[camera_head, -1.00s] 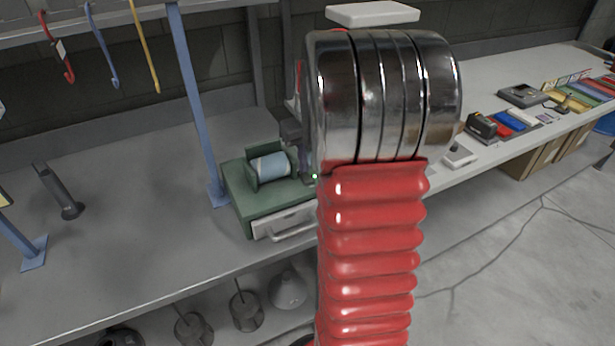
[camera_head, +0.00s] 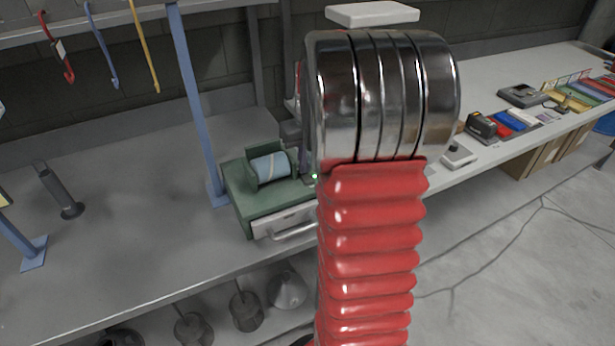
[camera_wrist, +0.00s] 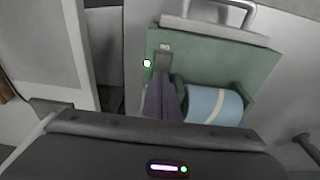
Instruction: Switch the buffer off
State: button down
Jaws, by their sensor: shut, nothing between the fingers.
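The buffer is a green box (camera_head: 238,196) with a light blue roller (camera_head: 270,167) on top and a drawer with a metal handle in front. A small green light (camera_head: 314,177) glows at its right side. The wrist view shows the box (camera_wrist: 262,62), the blue roller (camera_wrist: 213,104) and the lit green light (camera_wrist: 147,63) close up. My gripper (camera_wrist: 164,84) is shut and empty, its dark fingers over the box beside the roller. A dark switch strip (camera_wrist: 163,62) shows just past the fingertips; whether they touch it cannot be told. In the head view my arm hides most of the gripper.
A blue post (camera_head: 192,100) stands just left of the box. Hooks (camera_head: 100,45) hang at the upper left. A dark tube (camera_head: 58,190) stands on the left of the bench. Several small items (camera_head: 510,120) lie on the right bench. The bench middle is clear.

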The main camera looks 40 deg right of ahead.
jog(key=shift+f, duration=0.45)
dwell(0.3)
jog(key=shift+r, duration=0.15)
notch_tip(320, 180, up, 7)
dwell(1.1)
dwell(0.4)
jog(key=s+a+r+n+t, duration=0.1)
jog(key=s+a+r, duration=0.15)
jog(key=a, duration=0.65)
jog(key=s+a+r+n+t, duration=0.1)
jog(key=s+a+r, duration=0.15)
jog(key=a, duration=0.65)
jog(key=s+a+f+n+t, duration=0.1)
jog(key=s+a+f, duration=0.1)
jog(key=s+a, duration=0.9)
jog(key=shift+a+f+t, duration=0.25)
jog(key=shift+a+t, duration=0.15)
jog(key=shift+a, duration=0.75)
